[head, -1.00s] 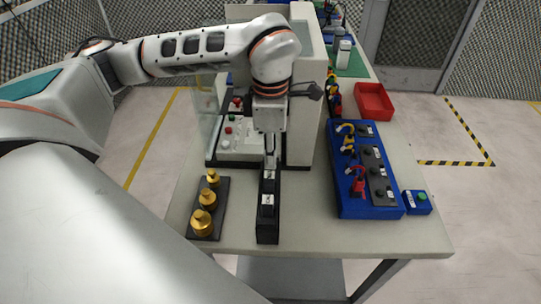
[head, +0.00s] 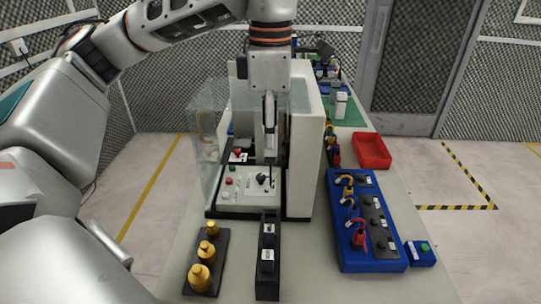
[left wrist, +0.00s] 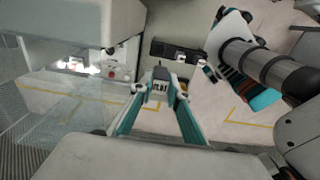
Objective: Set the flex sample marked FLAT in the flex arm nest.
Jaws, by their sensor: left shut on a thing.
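My left gripper (head: 269,140) points down in front of the white tester column, above the tester's white base. It is shut on a small dark sample (left wrist: 159,83) with a light label, seen between the fingertips in the left wrist view; the lettering is too small to read surely. The black sample rack (head: 267,285) stands at the table's front with labelled samples in it. The tester base (head: 238,199) carries buttons and a dark knob-like part (head: 263,181). I cannot make out the flex arm nest clearly. My right gripper is not in view.
A clear shield (head: 206,150) stands left of the tester, and the white column (head: 306,150) on its right. Brass weights (head: 201,278) sit front left. A blue panel (head: 345,255), a small blue button box (head: 420,254) and a red tray (head: 372,152) lie right.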

